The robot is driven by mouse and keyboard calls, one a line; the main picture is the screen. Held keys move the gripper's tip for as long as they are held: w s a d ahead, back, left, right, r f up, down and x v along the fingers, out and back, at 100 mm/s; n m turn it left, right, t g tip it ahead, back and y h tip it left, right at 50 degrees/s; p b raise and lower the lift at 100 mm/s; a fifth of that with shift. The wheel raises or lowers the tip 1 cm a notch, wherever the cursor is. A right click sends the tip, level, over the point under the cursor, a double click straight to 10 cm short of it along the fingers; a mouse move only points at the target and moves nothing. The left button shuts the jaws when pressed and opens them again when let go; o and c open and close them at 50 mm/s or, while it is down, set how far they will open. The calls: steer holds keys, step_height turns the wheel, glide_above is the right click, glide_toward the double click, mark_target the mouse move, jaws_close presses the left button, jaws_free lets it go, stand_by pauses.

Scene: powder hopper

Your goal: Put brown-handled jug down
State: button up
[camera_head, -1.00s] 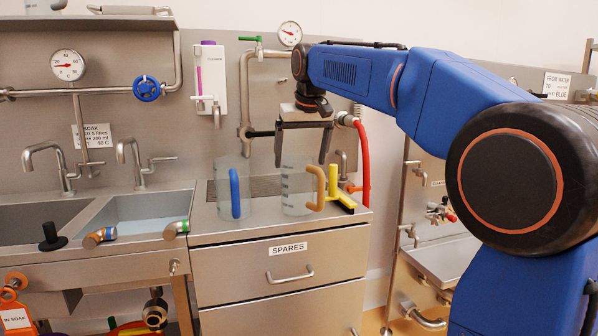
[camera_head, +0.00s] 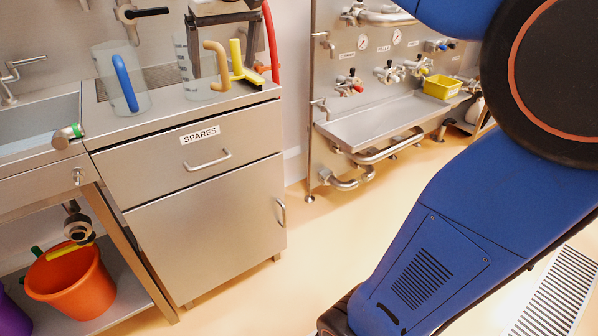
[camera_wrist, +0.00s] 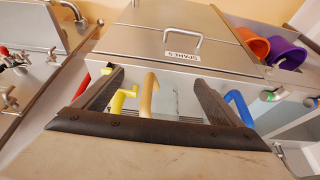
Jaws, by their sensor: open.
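The brown-handled jug (camera_head: 199,72) is a clear vessel with a tan-brown handle, standing upright on the steel counter (camera_head: 140,124) above the SPARES drawer. In the wrist view its brown handle (camera_wrist: 148,95) shows between my gripper's fingers, with the clear body (camera_wrist: 166,104) beside it. My gripper (camera_wrist: 160,80) is open, its two dark fingers spread on either side of the jug and apart from the handle. In the head view only the lower part of my gripper (camera_head: 222,15) shows at the top edge, above the jug.
A blue-handled clear jug (camera_head: 113,85) stands to the left on the counter. A yellow tool (camera_head: 240,66) stands close to the right of the brown handle. A red hose (camera_head: 271,40) hangs behind. A sink lies left; a steel trough (camera_head: 385,118) stands right.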

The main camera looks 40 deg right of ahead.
steer(key=s+d+f, duration=0.1)
steer(key=s+f, duration=1.2)
steer(key=s, duration=0.2)
steer(key=shift+d+f, duration=0.25)
steer(key=shift+d, duration=0.05)
steer(key=shift+o, duration=0.4)
steer(key=s+f, duration=1.1)
steer(key=f, duration=0.2)
steer(key=shift+d+f, duration=0.3)
steer(key=shift+w, duration=0.1)
